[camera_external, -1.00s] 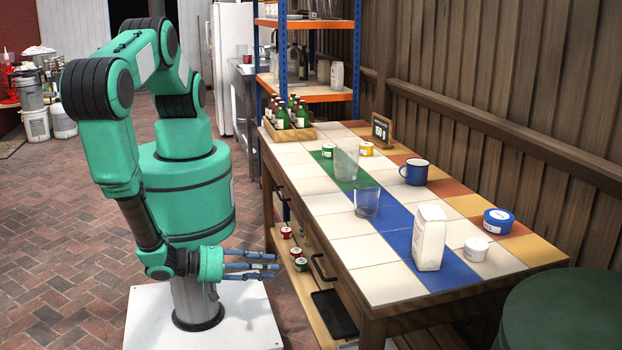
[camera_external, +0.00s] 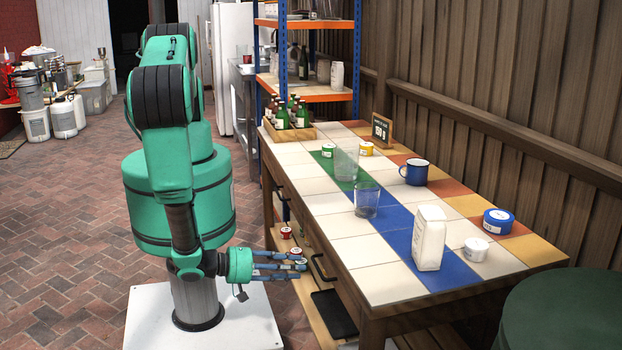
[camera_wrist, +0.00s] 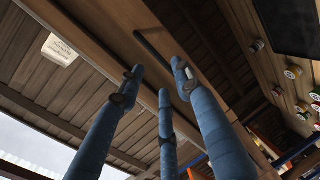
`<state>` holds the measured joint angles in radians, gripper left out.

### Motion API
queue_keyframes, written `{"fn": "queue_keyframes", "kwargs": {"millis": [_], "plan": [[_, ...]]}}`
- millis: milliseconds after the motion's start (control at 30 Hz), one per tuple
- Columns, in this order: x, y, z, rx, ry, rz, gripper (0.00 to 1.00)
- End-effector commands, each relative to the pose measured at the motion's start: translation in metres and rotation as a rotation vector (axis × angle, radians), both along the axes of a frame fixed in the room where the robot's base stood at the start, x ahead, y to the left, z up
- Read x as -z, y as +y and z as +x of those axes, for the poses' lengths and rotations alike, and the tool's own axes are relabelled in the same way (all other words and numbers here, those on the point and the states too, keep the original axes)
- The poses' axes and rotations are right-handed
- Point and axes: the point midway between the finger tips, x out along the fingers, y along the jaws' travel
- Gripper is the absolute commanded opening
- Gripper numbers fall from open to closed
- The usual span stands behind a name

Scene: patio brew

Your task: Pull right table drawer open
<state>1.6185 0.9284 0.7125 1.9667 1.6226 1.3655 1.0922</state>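The right table drawer (camera_external: 343,292) is at the near end of the table's long side, with a dark bar handle (camera_external: 319,267). It looks shut. My gripper (camera_external: 304,262) has blue fingers pointing right, spread apart and empty, with tips just left of the handle. Whether they touch it cannot be told in the external view. In the wrist view, the fingers of my gripper (camera_wrist: 158,78) reach up towards the wooden front, and the dark handle (camera_wrist: 153,48) lies just beyond the tips, apart from them.
The tiled table (camera_external: 350,251) carries a white carton (camera_external: 429,238), glasses and a blue mug (camera_external: 415,172). A lower shelf holds small jars and a black flat object (camera_external: 333,313). The left drawer's handle (camera_external: 281,192) is farther back. Brick floor behind me is clear.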

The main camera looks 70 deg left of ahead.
Motion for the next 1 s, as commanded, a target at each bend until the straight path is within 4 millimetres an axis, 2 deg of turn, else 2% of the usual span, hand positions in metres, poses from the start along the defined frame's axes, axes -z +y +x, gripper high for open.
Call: {"fn": "queue_keyframes", "kwargs": {"millis": [600,1000], "plan": [[0.01,0.0,0.046,-0.002,0.0,0.0,0.34],[0.012,0.0,0.054,-0.001,0.0,0.0,0.34]]}}
